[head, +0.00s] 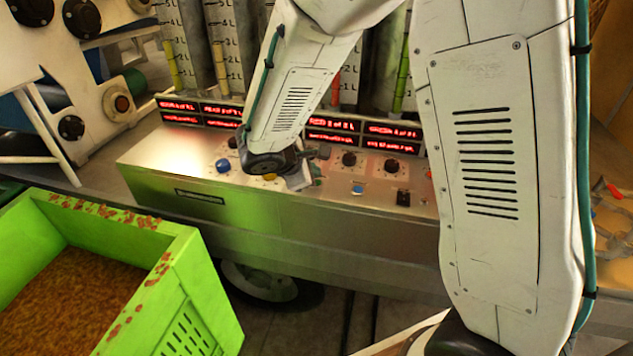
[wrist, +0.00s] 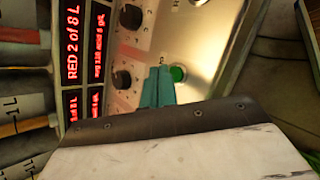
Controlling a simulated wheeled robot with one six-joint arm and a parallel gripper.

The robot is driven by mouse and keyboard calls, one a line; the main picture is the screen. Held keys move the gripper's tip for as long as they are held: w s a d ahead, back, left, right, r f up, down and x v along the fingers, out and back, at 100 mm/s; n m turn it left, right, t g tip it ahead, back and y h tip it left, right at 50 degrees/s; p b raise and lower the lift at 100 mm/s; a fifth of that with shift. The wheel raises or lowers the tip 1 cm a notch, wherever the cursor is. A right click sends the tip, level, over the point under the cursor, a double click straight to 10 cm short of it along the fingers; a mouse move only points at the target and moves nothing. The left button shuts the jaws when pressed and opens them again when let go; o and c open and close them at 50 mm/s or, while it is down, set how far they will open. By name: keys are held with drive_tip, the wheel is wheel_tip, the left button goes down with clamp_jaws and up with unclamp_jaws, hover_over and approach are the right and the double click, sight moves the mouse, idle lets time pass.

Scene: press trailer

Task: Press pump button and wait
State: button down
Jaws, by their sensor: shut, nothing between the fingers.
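The control panel (head: 230,204) is a metal console with a row of knobs and coloured buttons. In the wrist view a round green button (wrist: 178,73) sits on the panel, right beside the tips of my gripper (wrist: 161,70). My gripper's teal fingers are shut and empty. They point at the panel face, and I cannot tell whether they touch the button. In the head view my arm hides most of this part of the panel and the green button is hard to make out. A blue button (head: 222,166) and a yellow button (head: 269,177) show left of my gripper.
Red-lit displays (head: 391,131) line the panel's back, and one (wrist: 72,45) reads "RED 2 of 8 L". Black knobs (wrist: 122,78) stand close to my fingers. Clear graduated tanks (head: 233,60) stand behind. A green crate (head: 205,285) sits at the lower left.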

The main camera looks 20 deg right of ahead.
drive_tip(key=shift+f, duration=0.1)
drive_tip(key=shift+f, duration=0.35)
drive_tip(key=shift+f, duration=0.35)
idle(0.5)
idle(0.4)
drive_tip(key=shift+r, duration=0.8)
drive_tip(key=shift+r, duration=0.1)
drive_tip(key=shift+r, duration=2.4)
